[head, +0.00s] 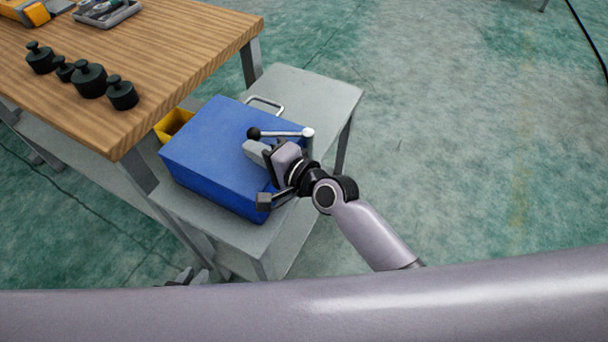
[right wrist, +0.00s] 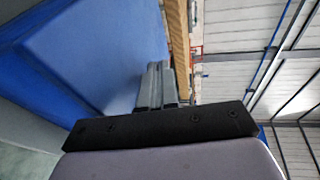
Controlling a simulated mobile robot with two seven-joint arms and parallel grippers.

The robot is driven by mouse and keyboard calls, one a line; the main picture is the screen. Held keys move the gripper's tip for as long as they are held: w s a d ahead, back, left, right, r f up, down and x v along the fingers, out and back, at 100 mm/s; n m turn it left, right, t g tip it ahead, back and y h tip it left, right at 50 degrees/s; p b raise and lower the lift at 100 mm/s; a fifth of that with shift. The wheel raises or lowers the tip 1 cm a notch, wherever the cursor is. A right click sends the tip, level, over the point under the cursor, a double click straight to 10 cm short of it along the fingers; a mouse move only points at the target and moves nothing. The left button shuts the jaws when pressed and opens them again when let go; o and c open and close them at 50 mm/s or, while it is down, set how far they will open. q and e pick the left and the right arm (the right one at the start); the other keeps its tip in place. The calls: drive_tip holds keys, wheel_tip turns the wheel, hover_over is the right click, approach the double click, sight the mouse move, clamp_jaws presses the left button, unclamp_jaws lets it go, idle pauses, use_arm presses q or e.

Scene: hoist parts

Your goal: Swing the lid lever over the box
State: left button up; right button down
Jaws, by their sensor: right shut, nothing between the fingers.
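The blue box (head: 215,150) sits closed on a grey side table, its lid facing up. The lid lever (head: 280,133) is a thin pale bar with a black knob (head: 254,133) at its left end and a pale round end on a post at the box's right edge. The bar lies across the right part of the lid. My right gripper (head: 250,149) is shut and empty, just in front of the knob, low over the lid; contact with the lever cannot be told. The right wrist view shows its fingers (right wrist: 157,84) together beside the blue box (right wrist: 85,45). My left gripper (head: 192,277) barely shows at the bottom, mostly hidden by my arm.
The grey side table (head: 320,95) has bare room behind and right of the box. A wooden workbench (head: 150,50) with several dark weights (head: 88,80) stands at left. A yellow bin (head: 172,124) is beside the box, and a metal handle (head: 266,104) is behind it.

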drive_tip(key=shift+w+a, duration=0.1)
drive_tip(key=shift+w, duration=0.2)
idle(0.4)
drive_tip(key=v, duration=0.7)
drive_tip(key=shift+p, duration=0.3)
drive_tip(key=shift+s, duration=0.1)
drive_tip(key=s+d+f+n+h, duration=0.4)
drive_tip(key=s+d+f, duration=0.3)
drive_tip(key=d, duration=0.3)
drive_tip(key=s+d+f+n+h, duration=0.5)
drive_tip(key=s+d+f+n, duration=0.2)
drive_tip(key=d, duration=0.4)
drive_tip(key=shift+s+f+g, duration=0.3)
drive_tip(key=shift+s+f, duration=0.05)
drive_tip(key=shift+s, duration=0.5)
drive_tip(key=shift+d, duration=0.15)
